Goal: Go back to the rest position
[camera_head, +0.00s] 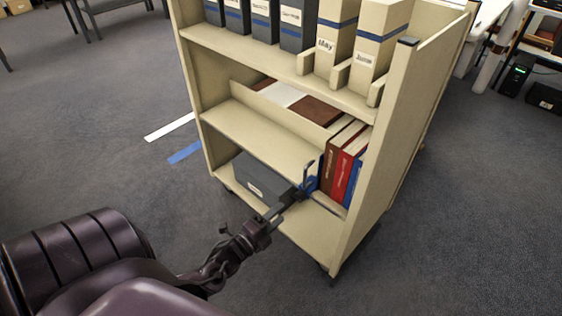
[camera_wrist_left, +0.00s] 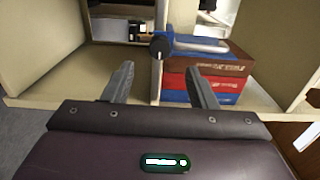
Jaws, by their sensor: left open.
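My right gripper is not in view.
A dark grey box (camera_head: 264,181) sits on the bottom shelf, left of the gripper. The top shelf holds dark and cream upright file boxes (camera_head: 335,40). The cart's side panel (camera_head: 395,120) rises at the right. Open carpet (camera_head: 110,150) lies left of the cart.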

